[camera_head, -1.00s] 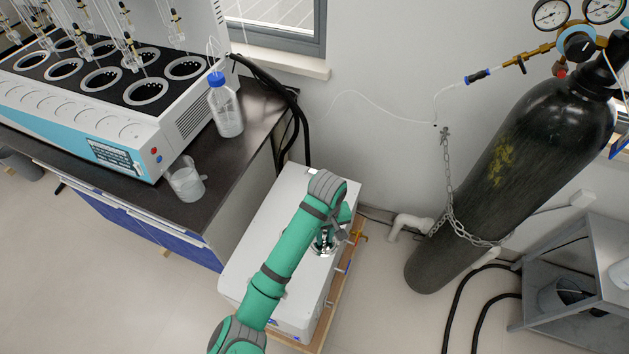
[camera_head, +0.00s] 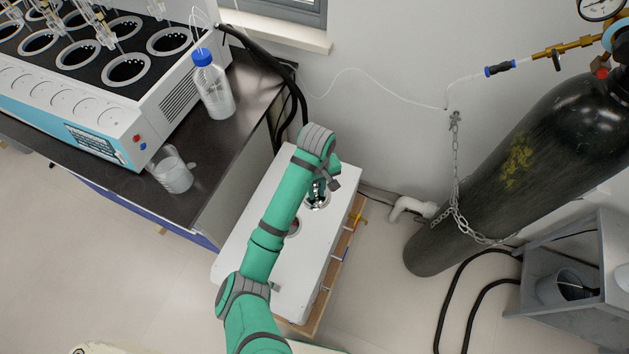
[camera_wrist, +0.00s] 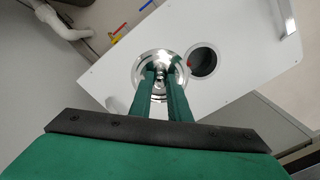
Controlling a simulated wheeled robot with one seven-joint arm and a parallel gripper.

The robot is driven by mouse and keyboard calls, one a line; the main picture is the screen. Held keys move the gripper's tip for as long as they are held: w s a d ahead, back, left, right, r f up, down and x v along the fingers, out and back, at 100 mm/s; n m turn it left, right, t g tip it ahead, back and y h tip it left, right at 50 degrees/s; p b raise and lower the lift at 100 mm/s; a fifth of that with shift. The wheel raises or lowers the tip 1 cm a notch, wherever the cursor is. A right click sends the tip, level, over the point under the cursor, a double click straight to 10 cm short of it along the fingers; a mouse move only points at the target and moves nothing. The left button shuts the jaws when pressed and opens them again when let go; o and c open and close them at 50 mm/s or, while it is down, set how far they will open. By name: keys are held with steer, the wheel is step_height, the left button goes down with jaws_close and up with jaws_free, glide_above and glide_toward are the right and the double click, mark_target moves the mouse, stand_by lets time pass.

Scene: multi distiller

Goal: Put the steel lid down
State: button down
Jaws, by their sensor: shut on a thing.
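The steel lid (camera_wrist: 150,67) is a shiny round disc with a small knob, seen in the wrist view over the white box (camera_wrist: 240,25). My gripper (camera_wrist: 161,77) is shut on the lid's knob. In the head view my gripper (camera_head: 320,180) is above the far part of the white box (camera_head: 262,222), with the shiny lid (camera_head: 316,203) below it, partly hidden by my arm. I cannot tell whether the lid touches the box top.
An open round hole (camera_wrist: 203,61) in the box top is beside the lid, dark with some red inside. A black bench (camera_head: 215,150) with a bottle (camera_head: 213,90) and a beaker (camera_head: 172,172) stands left. A chained gas cylinder (camera_head: 500,175) stands right.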

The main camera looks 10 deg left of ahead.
steer(key=shift+w+a+f, duration=0.15)
steer(key=shift+w+f, duration=0.35)
steer(key=shift+w, duration=0.35)
steer(key=shift+w+a+f, duration=0.25)
steer(key=shift+w, duration=0.35)
steer(key=shift+w+a+f, duration=0.2)
steer(key=shift+w, duration=0.4)
steer(key=w+f, duration=0.1)
steer(key=f, duration=0.1)
steer(key=w+f, duration=0.2)
steer(key=w+a+f, duration=0.1)
steer(key=f, duration=0.1)
steer(key=shift+w, duration=0.3)
steer(key=shift+f, duration=1.5)
steer(key=shift+f, duration=0.15)
steer(key=c, duration=1.7)
jaws_free()
steer(key=shift+o, duration=0.2)
